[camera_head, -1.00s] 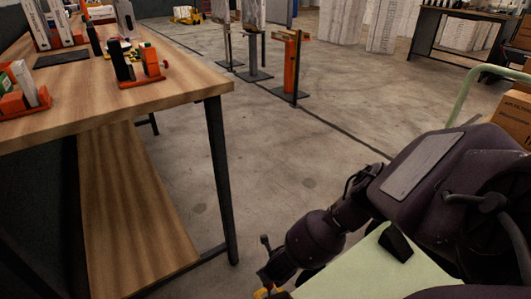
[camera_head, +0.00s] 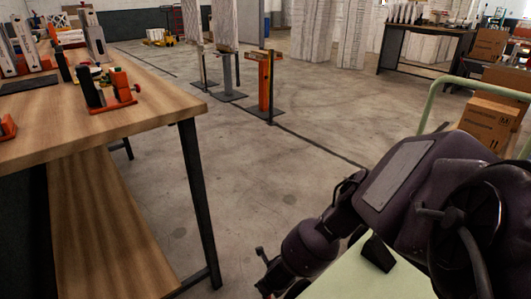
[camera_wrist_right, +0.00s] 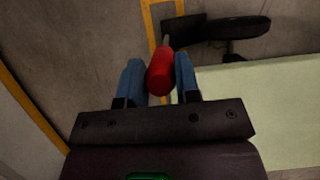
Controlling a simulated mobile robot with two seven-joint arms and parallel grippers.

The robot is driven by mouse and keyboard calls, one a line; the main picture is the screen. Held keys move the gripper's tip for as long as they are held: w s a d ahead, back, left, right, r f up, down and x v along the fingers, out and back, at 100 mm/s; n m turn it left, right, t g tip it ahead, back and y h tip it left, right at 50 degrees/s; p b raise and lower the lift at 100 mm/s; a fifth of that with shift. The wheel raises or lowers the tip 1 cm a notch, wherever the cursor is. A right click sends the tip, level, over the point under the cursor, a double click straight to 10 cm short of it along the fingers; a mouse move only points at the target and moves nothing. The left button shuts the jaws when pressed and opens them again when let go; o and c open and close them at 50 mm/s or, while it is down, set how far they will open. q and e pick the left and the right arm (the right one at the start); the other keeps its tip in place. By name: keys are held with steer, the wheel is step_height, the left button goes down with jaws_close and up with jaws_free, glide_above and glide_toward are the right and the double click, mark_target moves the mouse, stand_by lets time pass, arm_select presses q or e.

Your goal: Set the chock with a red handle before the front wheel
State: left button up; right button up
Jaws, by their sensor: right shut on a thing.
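My right gripper (camera_wrist_right: 158,68) is shut on the red handle (camera_wrist_right: 160,78) of the chock in the right wrist view, with a blue finger on each side. A thin metal rod runs from the handle's far end toward a dark piece (camera_wrist_right: 183,30). I cannot tell how much of that is the chock's body. A dark rounded shape (camera_wrist_right: 238,28), perhaps a wheel, lies beside it at the edge of the pale green cart deck (camera_wrist_right: 275,100). My left gripper is not in view.
A wooden workbench (camera_head: 150,100) with a lower shelf stands at the left, its dark leg (camera_head: 200,200) near my right arm. The cart's green handle rail (camera_head: 455,85) and cardboard boxes (camera_head: 490,120) are at the right. Orange and grey posts (camera_head: 265,80) stand ahead on open concrete floor.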

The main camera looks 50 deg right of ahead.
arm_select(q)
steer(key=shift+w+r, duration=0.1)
arm_select(e)
steer(key=shift+w+r, duration=0.1)
steer(key=o, duration=1)
steer(key=shift+o, duration=0.4)
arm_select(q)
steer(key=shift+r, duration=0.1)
arm_select(e)
steer(key=shift+r, duration=0.35)
arm_select(q)
steer(key=p, duration=0.2)
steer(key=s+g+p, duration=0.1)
steer(key=p, duration=0.2)
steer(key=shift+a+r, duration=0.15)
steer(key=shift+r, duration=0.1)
arm_select(e)
steer(key=v, duration=1)
steer(key=shift+s, duration=0.25)
